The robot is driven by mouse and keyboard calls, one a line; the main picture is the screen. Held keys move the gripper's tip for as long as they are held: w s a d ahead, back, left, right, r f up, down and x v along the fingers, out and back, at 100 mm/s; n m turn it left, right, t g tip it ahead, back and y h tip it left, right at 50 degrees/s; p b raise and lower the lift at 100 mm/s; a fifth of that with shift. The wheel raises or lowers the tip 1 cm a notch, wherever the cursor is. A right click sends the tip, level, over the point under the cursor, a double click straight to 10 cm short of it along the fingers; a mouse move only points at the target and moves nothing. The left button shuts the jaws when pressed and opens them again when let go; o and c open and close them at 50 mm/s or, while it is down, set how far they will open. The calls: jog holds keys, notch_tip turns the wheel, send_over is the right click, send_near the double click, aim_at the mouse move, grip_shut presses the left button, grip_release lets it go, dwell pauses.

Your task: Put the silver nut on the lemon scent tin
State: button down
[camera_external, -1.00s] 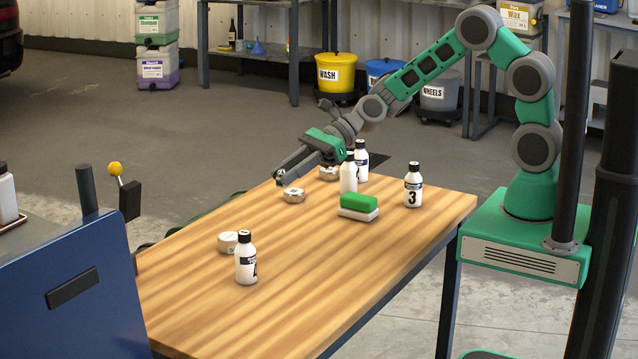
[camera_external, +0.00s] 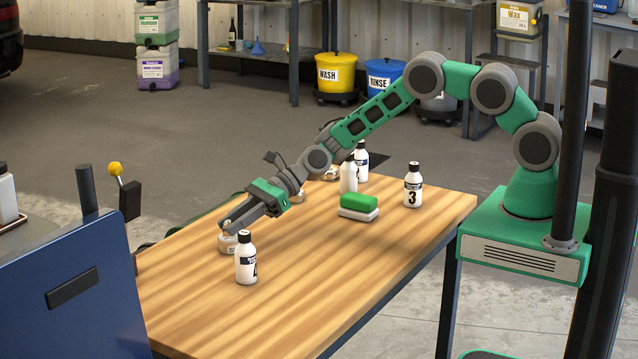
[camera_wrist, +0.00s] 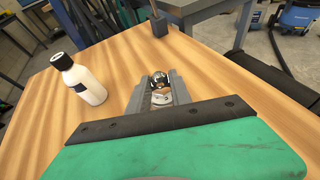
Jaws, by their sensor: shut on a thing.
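My gripper (camera_external: 225,228) points down-left over a small round pale tin (camera_external: 228,246) near the left of the wooden table. In the wrist view its fingers (camera_wrist: 159,88) are shut on a shiny silver nut (camera_wrist: 159,80). A pale tin top shows just beneath the nut; I cannot tell whether they touch. The tin's scent label is too small to read. The nut is largely hidden by the fingers in the external view. Another similar tin (camera_external: 297,195) and a third (camera_external: 333,172) stand farther back, partly covered by my arm.
A white black-capped bottle (camera_external: 246,262) stands close beside the tin, and also left of the fingers in the wrist view (camera_wrist: 84,82). Bottle 3 (camera_external: 413,186), a green-and-white block (camera_external: 358,206) and other bottles (camera_external: 348,176) stand farther back. The table's front right is clear.

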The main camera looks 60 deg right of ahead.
jog(key=shift+f, duration=0.1)
jog(key=shift+f, duration=0.15)
jog(key=c, duration=1.2)
grip_release()
jog(key=shift+o, duration=0.2)
